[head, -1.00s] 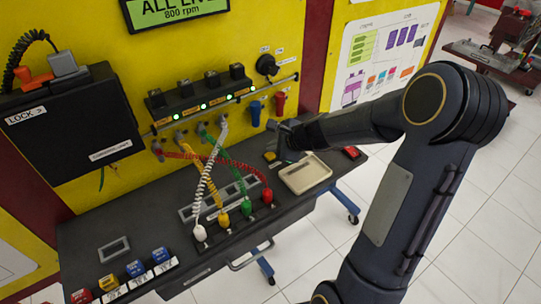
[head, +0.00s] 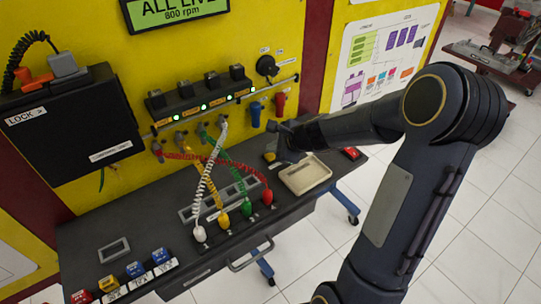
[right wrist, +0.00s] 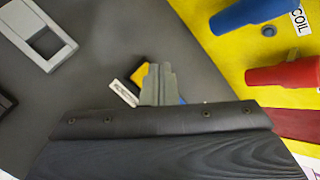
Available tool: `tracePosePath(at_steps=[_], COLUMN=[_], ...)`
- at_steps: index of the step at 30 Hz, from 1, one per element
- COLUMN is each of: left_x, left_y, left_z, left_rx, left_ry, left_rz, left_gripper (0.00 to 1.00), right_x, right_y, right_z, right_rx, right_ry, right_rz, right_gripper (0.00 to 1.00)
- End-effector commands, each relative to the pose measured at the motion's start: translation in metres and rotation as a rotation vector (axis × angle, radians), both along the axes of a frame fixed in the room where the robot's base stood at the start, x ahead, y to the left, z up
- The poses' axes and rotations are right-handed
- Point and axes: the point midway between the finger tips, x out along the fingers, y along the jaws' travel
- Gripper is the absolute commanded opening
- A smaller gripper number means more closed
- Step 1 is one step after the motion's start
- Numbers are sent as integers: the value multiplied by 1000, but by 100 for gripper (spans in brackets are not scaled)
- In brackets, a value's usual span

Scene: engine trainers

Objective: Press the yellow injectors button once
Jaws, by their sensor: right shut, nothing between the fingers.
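The yellow injectors button (head: 269,156) is at the back of the dark bench top, left of a beige tray. It is small and partly hidden by my right gripper (head: 278,154). In the right wrist view the yellow button (right wrist: 139,74) shows beside the fingertips, with a white label (right wrist: 124,92) in front of it. My right gripper (right wrist: 158,70) is shut and empty, its fingertips overlapping the button's right part in that view. I cannot tell whether they touch it. My left gripper is not in view.
The beige tray (head: 305,175) lies close to the right gripper, with a red button (head: 350,153) beyond it. Blue (head: 256,113) and red (head: 280,104) connectors hang on the yellow panel behind. Coiled leads (head: 240,180) cross the bench to the left.

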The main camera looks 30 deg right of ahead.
Motion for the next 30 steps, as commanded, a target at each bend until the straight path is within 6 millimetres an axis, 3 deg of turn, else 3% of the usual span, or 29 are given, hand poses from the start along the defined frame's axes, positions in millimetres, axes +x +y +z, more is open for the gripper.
tracePosePath(at_steps=[30], left_x=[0], left_y=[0], left_z=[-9], left_rx=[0], left_ry=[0], left_rz=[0], left_gripper=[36], right_x=[0], right_y=[0], right_z=[-8], right_rx=[0], right_ry=[0], right_rz=[0], right_gripper=[0])
